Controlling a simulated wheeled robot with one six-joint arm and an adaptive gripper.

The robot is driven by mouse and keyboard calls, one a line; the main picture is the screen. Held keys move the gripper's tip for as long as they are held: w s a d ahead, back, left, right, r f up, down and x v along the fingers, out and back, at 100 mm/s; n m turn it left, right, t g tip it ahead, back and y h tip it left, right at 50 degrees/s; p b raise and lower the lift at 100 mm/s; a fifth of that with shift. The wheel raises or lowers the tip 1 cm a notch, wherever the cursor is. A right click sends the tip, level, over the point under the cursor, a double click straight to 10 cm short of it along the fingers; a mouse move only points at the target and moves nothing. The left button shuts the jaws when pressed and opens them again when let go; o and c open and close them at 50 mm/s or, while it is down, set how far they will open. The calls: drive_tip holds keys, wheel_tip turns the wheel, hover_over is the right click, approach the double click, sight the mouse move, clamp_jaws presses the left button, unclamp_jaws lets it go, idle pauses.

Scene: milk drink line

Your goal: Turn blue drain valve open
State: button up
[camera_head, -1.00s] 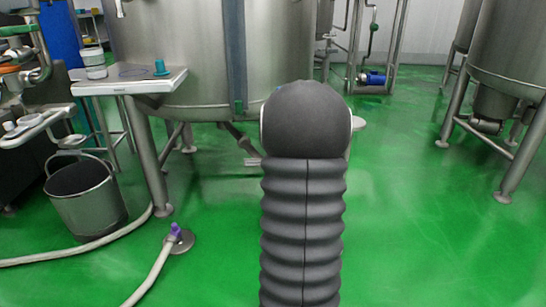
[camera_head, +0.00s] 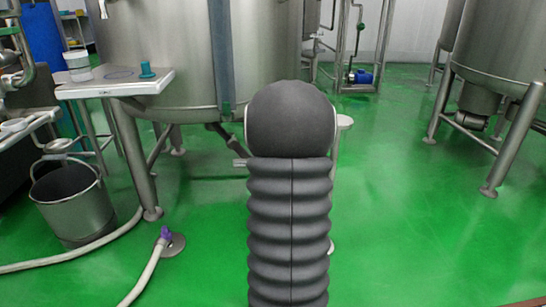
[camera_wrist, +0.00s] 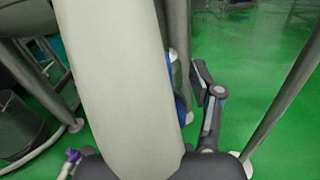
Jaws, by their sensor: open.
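The drain pipe (camera_head: 232,141) under the large steel tank (camera_head: 165,50) shows in the head view, left of my arm. I cannot make out a blue valve handle on it; my arm hides part of the area under the tank. In the wrist view, one dark finger of my gripper (camera_wrist: 208,97) with a light pad shows right of a pale arm link of mine. The other finger is hidden behind that link. The gripper looks open, with nothing seen in it. Blue patches show at the link's right edge, but I cannot tell whether they belong to a valve or my arm.
A steel side table (camera_head: 115,82) holds a white tub (camera_head: 78,67) and a teal piece (camera_head: 147,69). A steel bucket (camera_head: 75,205) and a hose (camera_head: 146,275) with a purple end (camera_head: 165,233) are at left. Tank legs stand nearby. Green floor at right is open.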

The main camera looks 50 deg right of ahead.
drive_tip(key=v, duration=0.7)
drive_tip(key=shift+s+a, duration=0.1)
idle(0.5)
